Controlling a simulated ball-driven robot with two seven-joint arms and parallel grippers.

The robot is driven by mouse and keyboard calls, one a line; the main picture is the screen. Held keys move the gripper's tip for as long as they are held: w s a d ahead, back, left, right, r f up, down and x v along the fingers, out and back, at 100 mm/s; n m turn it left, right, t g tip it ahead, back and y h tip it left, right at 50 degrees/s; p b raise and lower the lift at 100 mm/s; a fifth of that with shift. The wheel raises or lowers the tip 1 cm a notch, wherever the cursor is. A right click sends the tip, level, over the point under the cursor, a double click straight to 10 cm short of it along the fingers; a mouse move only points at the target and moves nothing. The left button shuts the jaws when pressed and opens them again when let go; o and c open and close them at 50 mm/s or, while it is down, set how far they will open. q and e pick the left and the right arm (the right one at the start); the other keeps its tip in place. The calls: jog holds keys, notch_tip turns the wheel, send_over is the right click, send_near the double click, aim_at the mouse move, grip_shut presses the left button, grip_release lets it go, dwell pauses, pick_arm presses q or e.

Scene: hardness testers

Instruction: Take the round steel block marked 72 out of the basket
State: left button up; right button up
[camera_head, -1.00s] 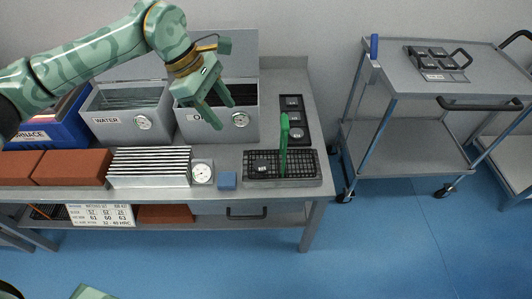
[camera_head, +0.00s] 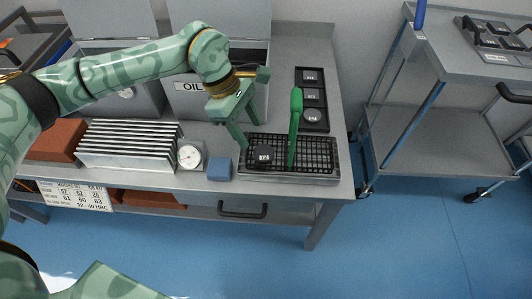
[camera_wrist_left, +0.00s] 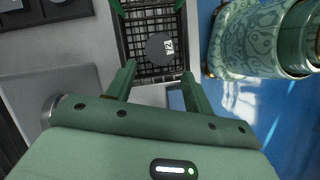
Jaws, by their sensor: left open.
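The round dark steel block (camera_head: 264,154) lies flat in the left part of the black wire basket (camera_head: 322,150). In the left wrist view the block (camera_wrist_left: 157,47) shows a white label that seems to read 72. The basket has an upright green handle (camera_head: 295,125) and stands in a shallow grey tray. My left gripper (camera_head: 251,136) is open and empty, fingers pointing down, above the back left of the basket. In the left wrist view its fingertips (camera_wrist_left: 159,71) are apart, with the block just beyond them and between their lines. My right gripper is not in view.
A blue block (camera_head: 220,168) and a round dial gauge (camera_head: 190,156) stand left of the basket. The OIL tank (camera_head: 190,100) is behind my gripper. A black tray (camera_head: 326,123) with several dark blocks lies behind the basket. A grey trolley (camera_head: 470,65) stands apart at right.

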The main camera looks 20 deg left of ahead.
aim_at(263, 152)
pick_arm(q)
jog(key=b+x, duration=0.3)
jog(key=x, duration=0.4)
jog(key=shift+d, duration=0.1)
jog(key=shift+r, duration=0.1)
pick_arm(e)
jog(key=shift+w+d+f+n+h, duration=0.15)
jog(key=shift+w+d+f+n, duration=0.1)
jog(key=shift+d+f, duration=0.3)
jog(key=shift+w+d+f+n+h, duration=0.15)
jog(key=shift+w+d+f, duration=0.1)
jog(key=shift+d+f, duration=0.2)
pick_arm(q)
jog(key=c, duration=0.8)
